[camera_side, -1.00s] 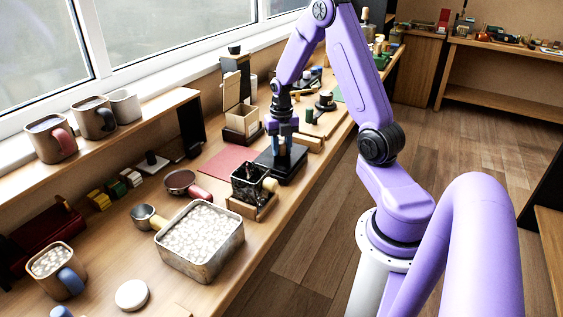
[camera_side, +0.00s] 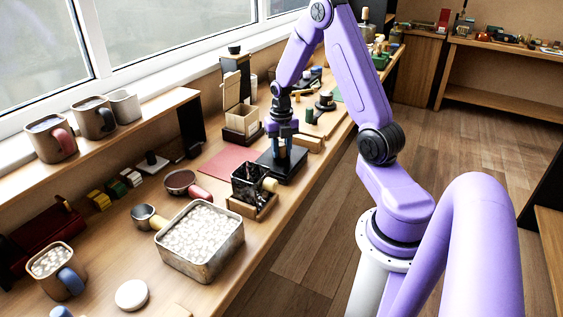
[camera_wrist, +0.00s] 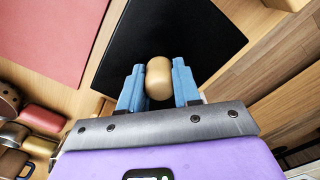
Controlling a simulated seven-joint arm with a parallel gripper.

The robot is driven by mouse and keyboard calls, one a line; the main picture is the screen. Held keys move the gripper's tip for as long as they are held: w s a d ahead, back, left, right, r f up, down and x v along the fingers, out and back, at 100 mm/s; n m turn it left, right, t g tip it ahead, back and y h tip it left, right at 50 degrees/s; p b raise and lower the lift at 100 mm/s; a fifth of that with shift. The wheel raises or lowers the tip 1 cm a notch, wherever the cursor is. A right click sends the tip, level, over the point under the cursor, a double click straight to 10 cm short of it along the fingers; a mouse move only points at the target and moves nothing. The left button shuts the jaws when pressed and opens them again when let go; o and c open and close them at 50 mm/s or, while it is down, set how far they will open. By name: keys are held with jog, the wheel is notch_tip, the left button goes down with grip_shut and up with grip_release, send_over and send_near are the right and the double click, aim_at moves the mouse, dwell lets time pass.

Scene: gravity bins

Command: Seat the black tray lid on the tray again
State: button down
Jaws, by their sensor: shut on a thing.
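My gripper (camera_side: 283,152) is low over a flat black slab (camera_side: 292,173), which I take for the black tray lid. In the wrist view my gripper (camera_wrist: 158,85) has its blue fingers shut on the round tan knob (camera_wrist: 159,78) that stands on the black lid (camera_wrist: 170,35). The lid lies flat, with its far part spreading out beyond the fingers. The tray is not clearly told apart from the lid, and I cannot tell whether the lid's edge rests on it.
A pink mat (camera_side: 230,160) lies left of the lid. A dark box of items (camera_side: 246,184) in a wooden holder stands close in front. A metal tin of white pebbles (camera_side: 232,248) is nearer. Wooden blocks (camera_side: 309,141) are just behind. The bench edge is close on the right.

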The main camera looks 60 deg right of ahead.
aim_at(281, 144)
jog(key=shift+f, duration=0.4)
dwell(0.3)
jog(key=c, duration=0.7)
grip_release()
notch_tip(281, 144, up, 17)
jog(key=shift+r, duration=0.2)
jog(key=shift+a, duration=0.1)
